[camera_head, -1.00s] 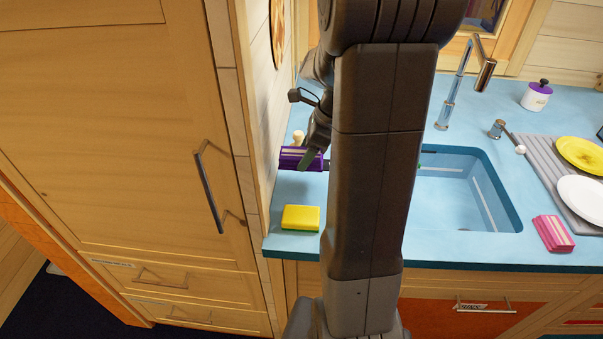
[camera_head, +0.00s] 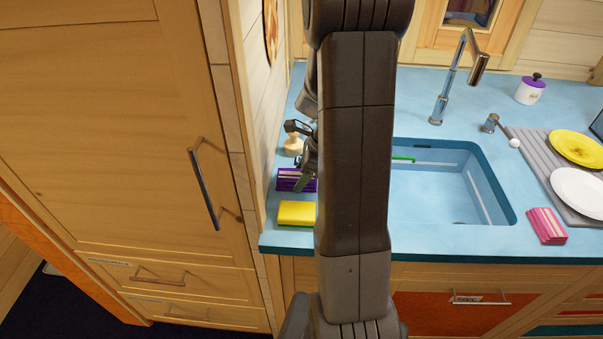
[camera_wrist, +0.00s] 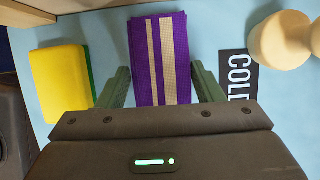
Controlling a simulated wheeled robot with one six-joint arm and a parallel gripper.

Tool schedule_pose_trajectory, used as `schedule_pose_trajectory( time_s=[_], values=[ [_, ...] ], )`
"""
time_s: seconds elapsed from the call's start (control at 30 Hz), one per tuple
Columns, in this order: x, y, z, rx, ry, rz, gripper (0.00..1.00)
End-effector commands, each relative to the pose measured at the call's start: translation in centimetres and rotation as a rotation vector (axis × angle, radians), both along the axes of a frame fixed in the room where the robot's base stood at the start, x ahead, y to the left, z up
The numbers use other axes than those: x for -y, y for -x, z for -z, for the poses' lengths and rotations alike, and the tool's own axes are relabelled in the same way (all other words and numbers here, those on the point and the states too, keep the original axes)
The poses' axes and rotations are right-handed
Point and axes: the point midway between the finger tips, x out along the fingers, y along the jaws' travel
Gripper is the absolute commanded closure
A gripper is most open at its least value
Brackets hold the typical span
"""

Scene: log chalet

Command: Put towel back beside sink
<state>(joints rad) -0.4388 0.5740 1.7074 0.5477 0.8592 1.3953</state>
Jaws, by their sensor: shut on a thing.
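A folded purple towel (camera_head: 288,180) with tan stripes is on or just above the blue counter, left of the sink (camera_head: 450,190). In the wrist view the towel (camera_wrist: 145,60) lies between the two green fingers of my gripper (camera_wrist: 160,68), which is shut on it. In the head view my gripper (camera_head: 305,178) is partly hidden behind my arm. I cannot tell whether the towel's underside touches the counter.
A yellow and green sponge (camera_head: 296,213) sits in front of the towel. A wooden-handled brush (camera_head: 293,146) stands behind it, near a COLD label (camera_wrist: 238,72). A wall and tall cabinet (camera_head: 120,130) close off the left. A pink towel (camera_head: 546,226) lies right of the sink.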

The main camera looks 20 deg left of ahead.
Motion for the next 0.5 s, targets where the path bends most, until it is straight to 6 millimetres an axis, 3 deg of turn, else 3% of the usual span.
schedule_pose_trajectory(
  time_s=[0.03,0.13,0.5],
  values=[
    [0.0,0.01,0.2,0.0,0.0,0.0,0.37],
    [0.0,0.01,0.12,0.0,0.0,0.0,0.18],
    [0.06,-0.04,-0.44,0.001,0.0,-0.001,0.18]
  ],
)
